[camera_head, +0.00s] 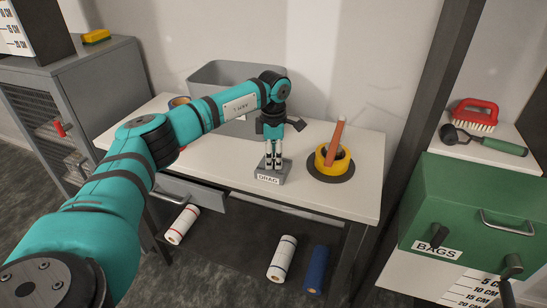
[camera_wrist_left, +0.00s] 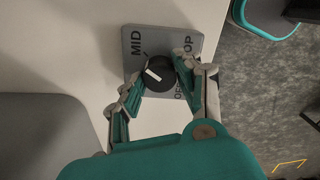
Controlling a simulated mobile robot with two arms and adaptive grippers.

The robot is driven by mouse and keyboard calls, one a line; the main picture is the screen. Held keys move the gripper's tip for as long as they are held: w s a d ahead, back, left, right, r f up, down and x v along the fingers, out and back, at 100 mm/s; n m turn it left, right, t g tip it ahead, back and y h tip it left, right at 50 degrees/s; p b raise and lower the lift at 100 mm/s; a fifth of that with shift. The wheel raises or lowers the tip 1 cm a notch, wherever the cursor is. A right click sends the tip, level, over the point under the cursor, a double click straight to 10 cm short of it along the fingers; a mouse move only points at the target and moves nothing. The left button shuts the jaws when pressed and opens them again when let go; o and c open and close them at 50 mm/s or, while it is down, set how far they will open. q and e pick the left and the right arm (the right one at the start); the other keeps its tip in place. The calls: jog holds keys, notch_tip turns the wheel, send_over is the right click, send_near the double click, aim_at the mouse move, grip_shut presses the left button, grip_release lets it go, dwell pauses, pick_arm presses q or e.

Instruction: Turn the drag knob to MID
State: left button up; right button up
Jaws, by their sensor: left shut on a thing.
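The drag knob (camera_wrist_left: 160,73) is a round black knob with a white mark, on a grey panel lettered MID, OFF and what looks like TOP. The white mark lies on the left part of the knob face; I cannot tell exactly which label it points to. In the head view, the small grey DRAG box (camera_head: 268,179) stands on the white table. My left gripper (camera_head: 273,163) points down over it and hides the knob there. In the left wrist view, my left gripper (camera_wrist_left: 157,80) has its fingers shut on the knob's sides. My right gripper is not in view.
On the white table (camera_head: 345,200), yellow tape (camera_head: 333,160) with an upright orange stick sits right of the DRAG box. A grey bin (camera_head: 230,75) stands behind. A green BAGS box (camera_head: 480,215) is at the right. Rolls lie below the table.

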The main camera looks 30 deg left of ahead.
pick_arm(q)
jog(key=shift+w+r+m, duration=0.1)
jog(key=shift+r+m, duration=0.05)
jog(key=shift+m, duration=0.75)
jog(key=o, duration=1.1)
jog(key=shift+o, duration=0.2)
notch_tip(320, 180, up, 12)
